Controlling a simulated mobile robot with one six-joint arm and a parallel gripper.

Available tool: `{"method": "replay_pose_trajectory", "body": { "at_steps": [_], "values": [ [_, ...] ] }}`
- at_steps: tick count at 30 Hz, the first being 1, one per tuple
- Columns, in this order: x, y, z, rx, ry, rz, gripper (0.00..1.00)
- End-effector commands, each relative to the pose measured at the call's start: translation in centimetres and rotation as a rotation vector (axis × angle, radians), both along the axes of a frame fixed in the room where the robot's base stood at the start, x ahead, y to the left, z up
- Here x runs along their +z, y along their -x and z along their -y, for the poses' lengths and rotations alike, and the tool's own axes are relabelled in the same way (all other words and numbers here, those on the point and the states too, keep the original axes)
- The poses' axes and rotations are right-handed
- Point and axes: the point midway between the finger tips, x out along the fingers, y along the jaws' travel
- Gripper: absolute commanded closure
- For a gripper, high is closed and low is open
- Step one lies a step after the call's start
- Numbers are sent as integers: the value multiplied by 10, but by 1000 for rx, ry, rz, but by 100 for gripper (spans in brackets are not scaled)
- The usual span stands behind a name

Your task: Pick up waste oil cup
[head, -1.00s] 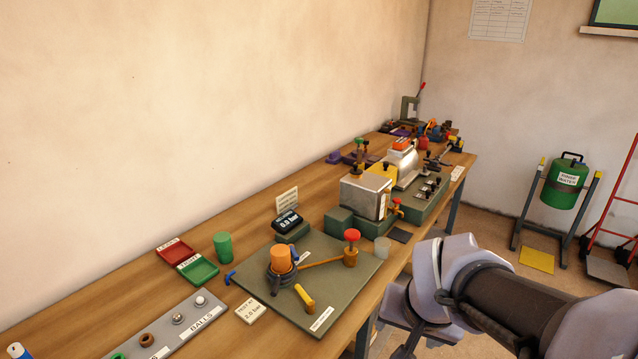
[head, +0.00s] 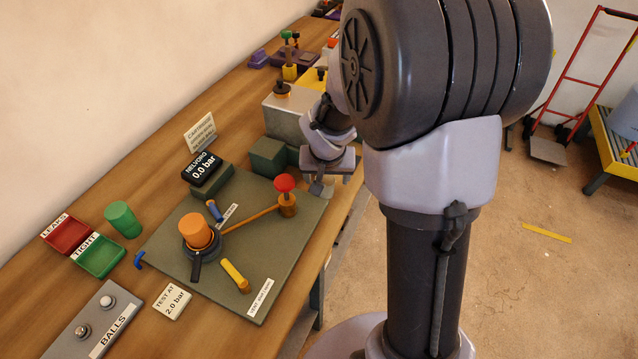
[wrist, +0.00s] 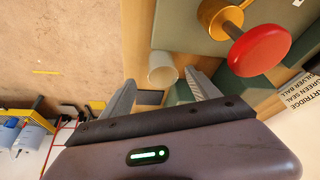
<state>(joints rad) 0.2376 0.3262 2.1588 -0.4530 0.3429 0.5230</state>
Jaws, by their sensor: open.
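A small whitish cup (wrist: 162,66), which I take to be the waste oil cup, shows in the wrist view by the edge of the wooden bench. My gripper (wrist: 159,78) is open and empty, with its two fingertips apart and the cup just ahead of the gap between them. The fingers do not visibly touch it. In the head view my gripper (head: 320,187) hangs just right of the red knob, and I cannot make out the cup there.
A red knob on a brass stem (head: 284,184) stands close to my gripper, on the test board (head: 262,240). It also shows in the wrist view (wrist: 258,50). Green and grey blocks (head: 268,155) stand behind. Open floor (head: 540,280) lies right of the bench.

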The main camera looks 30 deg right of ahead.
Motion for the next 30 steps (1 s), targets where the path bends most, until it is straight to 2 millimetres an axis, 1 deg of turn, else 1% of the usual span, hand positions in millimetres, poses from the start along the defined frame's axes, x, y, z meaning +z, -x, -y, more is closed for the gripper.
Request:
{"method": "replay_pose_trajectory", "body": {
  "at_steps": [4,7,10,16,20,21,23,24,26,30],
  "values": [
    [-27,-12,4,-1,-1,-2,30],
    [-43,-19,7,1,0,-1,30],
    [-49,-23,8,0,0,1,30],
    [-47,-23,9,-1,-1,2,30],
    [-47,-23,9,-1,-1,2,55],
    [-47,-23,9,0,0,1,63],
    [-47,-23,8,0,0,1,75],
    [-47,-23,8,0,0,1,82],
    [-47,-23,8,0,0,1,94],
    [-47,-23,8,0,0,1,94]
  ]
}}
